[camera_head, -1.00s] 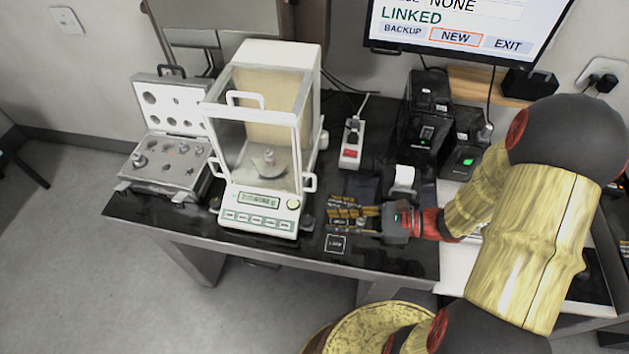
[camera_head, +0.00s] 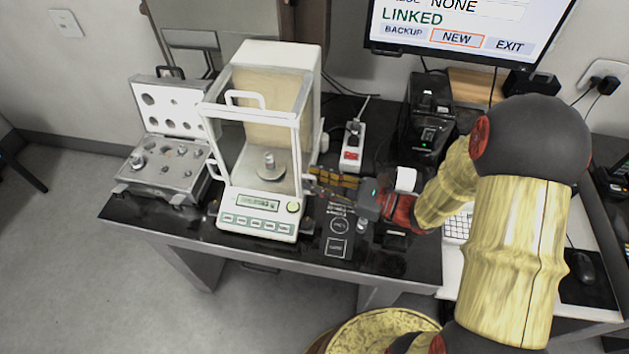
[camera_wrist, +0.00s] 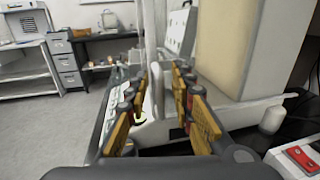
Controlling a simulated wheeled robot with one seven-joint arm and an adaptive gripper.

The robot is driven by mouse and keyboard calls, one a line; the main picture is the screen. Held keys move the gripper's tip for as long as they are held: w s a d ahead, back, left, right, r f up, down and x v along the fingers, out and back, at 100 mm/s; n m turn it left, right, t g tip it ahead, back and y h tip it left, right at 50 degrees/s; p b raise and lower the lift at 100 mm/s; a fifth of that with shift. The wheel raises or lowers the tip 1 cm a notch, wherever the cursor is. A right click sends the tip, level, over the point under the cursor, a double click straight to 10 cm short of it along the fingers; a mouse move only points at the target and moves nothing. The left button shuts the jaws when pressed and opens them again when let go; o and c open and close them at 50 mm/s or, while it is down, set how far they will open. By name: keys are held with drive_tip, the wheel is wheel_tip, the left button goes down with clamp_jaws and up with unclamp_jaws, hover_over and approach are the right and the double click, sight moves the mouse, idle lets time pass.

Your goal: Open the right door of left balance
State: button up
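The left balance (camera_head: 262,205) is a white box with clear panes on the dark table. A small metal weight (camera_head: 268,158) stands on its pan. Its right door (camera_head: 306,130) looks shut, with a white handle (camera_head: 309,184) low at the front corner. My gripper (camera_head: 316,184) is beside that corner, pointing left. In the wrist view the yellow-padded fingers of my gripper (camera_wrist: 158,82) are apart. The white handle (camera_wrist: 155,93) stands upright between them, with a gap visible on either side. The fingertips partly hide the handle in the head view.
An open weight case (camera_head: 160,178) stands left of the balance. A power strip (camera_head: 352,145) and a black printer (camera_head: 428,120) are behind and right of my gripper. Labelled pads (camera_head: 338,226) lie on the table in front.

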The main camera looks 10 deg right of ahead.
drive_tip(key=shift+w+a, duration=0.15)
drive_tip(key=shift+a, duration=0.15)
drive_tip(key=shift+c, duration=0.2)
clamp_jaws()
idle(0.6)
